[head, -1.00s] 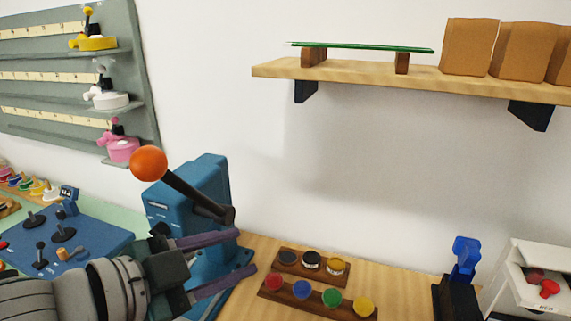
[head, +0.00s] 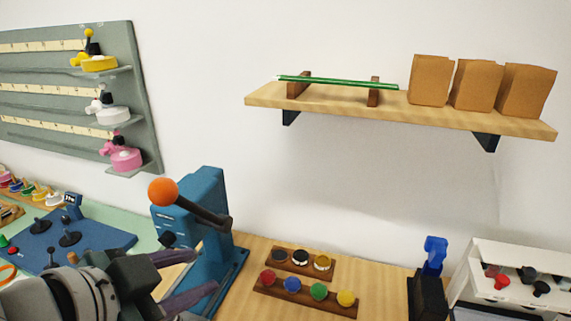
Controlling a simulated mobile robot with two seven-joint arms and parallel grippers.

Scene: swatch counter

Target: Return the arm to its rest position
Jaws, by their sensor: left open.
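My left gripper (head: 190,278) is in the lower left of the head view, with its arm coming in from the left. Its two purple-grey fingers stand apart with nothing between them. The fingers are in front of or beside the lower part of a blue lever machine (head: 205,230); I cannot tell whether they touch it. The machine has a dark lever ending in an orange ball (head: 163,191). My right gripper is not in view.
Two wooden racks of coloured pots (head: 304,292) stand on the counter. A blue panel with black knobs (head: 70,245) lies left. A dark stand with a blue top (head: 430,285) and a white drawer box (head: 520,270) stand right. A wall shelf (head: 400,115) holds brown bags.

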